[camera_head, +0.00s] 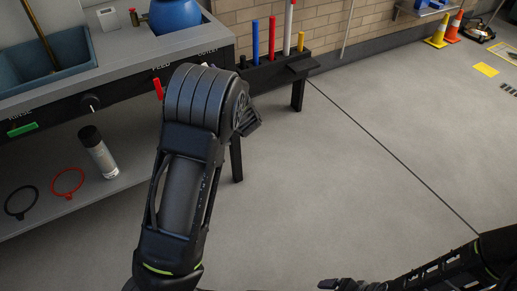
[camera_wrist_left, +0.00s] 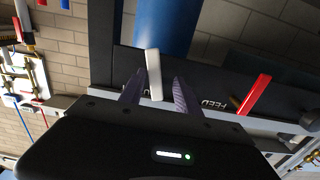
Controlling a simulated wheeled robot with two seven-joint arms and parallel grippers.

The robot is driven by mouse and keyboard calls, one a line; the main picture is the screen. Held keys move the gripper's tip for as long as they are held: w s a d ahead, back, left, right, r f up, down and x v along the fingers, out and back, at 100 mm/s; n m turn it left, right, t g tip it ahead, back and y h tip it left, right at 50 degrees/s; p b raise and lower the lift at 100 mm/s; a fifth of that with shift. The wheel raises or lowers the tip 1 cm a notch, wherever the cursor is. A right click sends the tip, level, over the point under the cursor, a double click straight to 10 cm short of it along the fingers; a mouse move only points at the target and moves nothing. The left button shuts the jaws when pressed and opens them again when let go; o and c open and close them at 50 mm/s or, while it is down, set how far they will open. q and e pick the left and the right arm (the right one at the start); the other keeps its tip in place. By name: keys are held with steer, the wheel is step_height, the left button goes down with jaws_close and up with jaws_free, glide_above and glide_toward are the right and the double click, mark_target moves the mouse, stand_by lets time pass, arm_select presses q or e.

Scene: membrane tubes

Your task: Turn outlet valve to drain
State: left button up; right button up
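The outlet valve's white lever (camera_wrist_left: 154,74) stands out from a dark panel in the left wrist view. My left gripper (camera_wrist_left: 159,80) is open, with one purple-grey finger on each side of the lever. Gaps show between the lever and both fingers. In the head view my left arm hides the gripper and most of the valve, below the OUTLET label (camera_head: 208,51). A red lever (camera_wrist_left: 255,94) by the FEED label is to the right in the wrist view; it also shows in the head view (camera_head: 158,88). My right gripper (camera_head: 340,285) is dark, low in the head view, its fingers unclear.
A spray can (camera_head: 98,152), red ring (camera_head: 67,182) and black ring (camera_head: 21,202) are on the lower shelf. Coloured tubes (camera_head: 271,38) stand behind.

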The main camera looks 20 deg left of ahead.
arm_select(q)
steer(key=s+d+f+m+h+p, duration=0.2)
steer(key=s+d+f+h+p, duration=0.2)
steer(key=d, duration=0.3)
steer(key=s+d+f+m+g+h+p, duration=0.1)
steer(key=s+d+f+m+h+p, duration=0.1)
steer(key=s+d+f+h+p, duration=0.2)
steer(key=s+d+f+m+g+h+p, duration=0.1)
steer(key=s+d+f+m+h+p, duration=0.1)
steer(key=d+f, duration=0.6)
steer(key=shift+s+d+f+h+p, duration=0.15)
steer(key=shift+s+d+h+p, duration=0.85)
steer(key=shift+d+p, duration=0.9)
steer(key=shift+s+f, duration=0.1)
